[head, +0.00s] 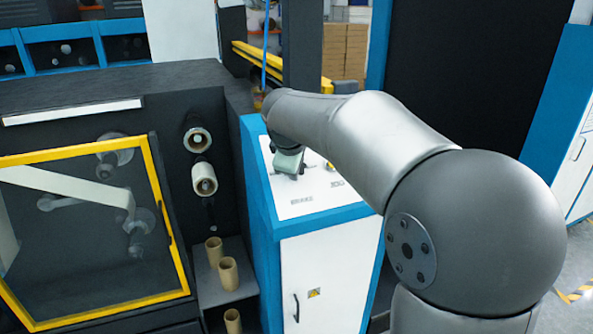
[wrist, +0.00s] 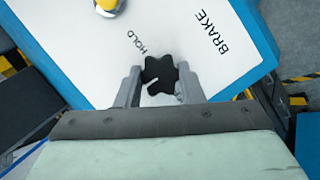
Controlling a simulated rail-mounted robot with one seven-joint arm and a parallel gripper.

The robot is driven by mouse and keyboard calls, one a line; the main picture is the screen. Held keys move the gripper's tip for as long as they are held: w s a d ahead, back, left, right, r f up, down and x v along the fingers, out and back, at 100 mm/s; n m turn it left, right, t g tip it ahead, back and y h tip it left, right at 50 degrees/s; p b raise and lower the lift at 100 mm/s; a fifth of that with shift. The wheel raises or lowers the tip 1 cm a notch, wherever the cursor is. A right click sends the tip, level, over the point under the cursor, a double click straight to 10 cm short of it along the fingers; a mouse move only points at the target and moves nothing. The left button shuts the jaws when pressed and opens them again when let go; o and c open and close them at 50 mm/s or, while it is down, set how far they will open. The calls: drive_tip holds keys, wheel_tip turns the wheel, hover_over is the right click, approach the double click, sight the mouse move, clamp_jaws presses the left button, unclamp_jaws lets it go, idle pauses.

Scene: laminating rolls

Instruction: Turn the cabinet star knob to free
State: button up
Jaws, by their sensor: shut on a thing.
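The star knob (wrist: 160,72) is black and lobed, with a pale pointer line, on the white top panel of the blue cabinet (wrist: 85,62). The word HOLD is printed close to it at upper left, and BRAKE is farther to the upper right. My gripper (wrist: 160,80) has one finger on each side of the knob and is shut on it. In the head view my gripper (head: 288,163) is at the cabinet top, over the BRAKE side of the panel (head: 305,208); there it hides the knob. The word for free is not readable in either view.
A machine with a yellow-framed clear door (head: 85,230) stands left of the cabinet. Cardboard cores (head: 228,272) stand on a low shelf between them. A cabinet door handle (head: 296,308) faces the front.

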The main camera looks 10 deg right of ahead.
drive_tip(key=n+b, duration=0.1)
drive_tip(key=n, duration=0.1)
drive_tip(key=n+t+b, duration=0.1)
drive_tip(key=n, duration=0.1)
drive_tip(key=shift+s+f+t, duration=0.1)
drive_tip(key=shift+f+t, duration=0.05)
drive_tip(key=shift+t, duration=0.15)
drive_tip(key=n+t, duration=0.1)
drive_tip(key=n, duration=0.1)
drive_tip(key=n+b, duration=0.1)
drive_tip(key=n, duration=0.1)
drive_tip(key=shift+s+n+t, duration=0.1)
drive_tip(key=shift+n+t, duration=0.3)
drive_tip(key=n+t, duration=0.1)
drive_tip(key=n, duration=0.3)
drive_tip(key=shift+n+y+p, duration=0.3)
drive_tip(key=shift+n+p, duration=0.1)
drive_tip(key=n, duration=0.2)
drive_tip(key=n+t+y+p, duration=0.1)
drive_tip(key=n, duration=0.2)
drive_tip(key=shift+s+d+f+t+y, duration=0.1)
drive_tip(key=shift+d+t+y, duration=0.05)
drive_tip(key=shift+t+y, duration=0.15)
drive_tip(key=shift+n, duration=0.3)
drive_tip(key=o, duration=1)
drive_tip(key=shift+s, duration=0.1)
